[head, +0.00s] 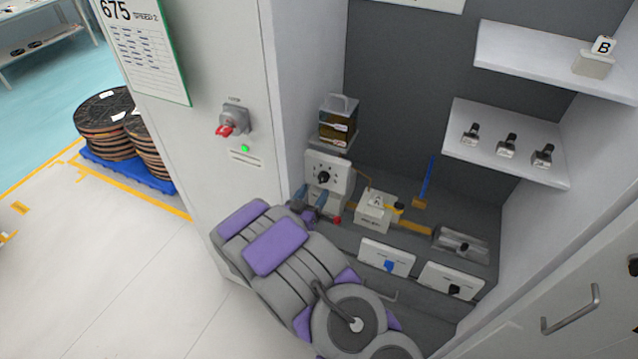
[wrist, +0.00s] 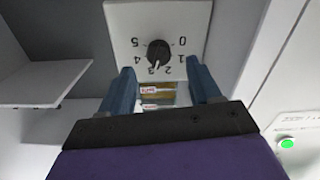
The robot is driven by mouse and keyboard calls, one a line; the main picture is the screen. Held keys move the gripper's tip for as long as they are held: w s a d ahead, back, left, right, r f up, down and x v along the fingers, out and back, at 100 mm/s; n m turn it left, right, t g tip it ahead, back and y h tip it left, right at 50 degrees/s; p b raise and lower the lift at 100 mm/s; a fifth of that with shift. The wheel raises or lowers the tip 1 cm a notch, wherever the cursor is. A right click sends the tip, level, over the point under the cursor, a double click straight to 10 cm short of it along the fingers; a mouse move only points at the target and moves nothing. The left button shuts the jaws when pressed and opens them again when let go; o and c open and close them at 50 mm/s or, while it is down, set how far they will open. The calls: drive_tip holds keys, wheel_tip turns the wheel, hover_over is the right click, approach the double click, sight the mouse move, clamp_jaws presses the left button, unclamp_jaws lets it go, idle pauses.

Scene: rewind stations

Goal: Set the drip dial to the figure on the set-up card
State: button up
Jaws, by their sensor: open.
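The drip dial (head: 323,177) is a black knob on a white plate below a clear tank of amber liquid. In the wrist view the dial (wrist: 158,54) sits among the figures 0 to 5, which appear inverted. I cannot tell its exact setting. My gripper (head: 312,196) is open, its two blue fingers close in front of the dial plate. In the wrist view my gripper (wrist: 163,88) has nothing between its fingertips that it touches; the knob shows just beyond them. A green-edged sheet (head: 145,50), possibly the set-up card, shows "675" and "SPEED 2"; its smaller lines are unreadable.
The amber tank (head: 338,128) stands above the dial. A white block marked A (head: 374,213) is to its right. Two white panels with a blue knob (head: 389,266) and a black knob (head: 454,290) sit lower. A red-handled switch (head: 232,121) is on the cabinet's left wall.

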sight(321, 182)
drive_tip(key=shift+x, duration=2.55)
drive_tip(key=c, duration=1)
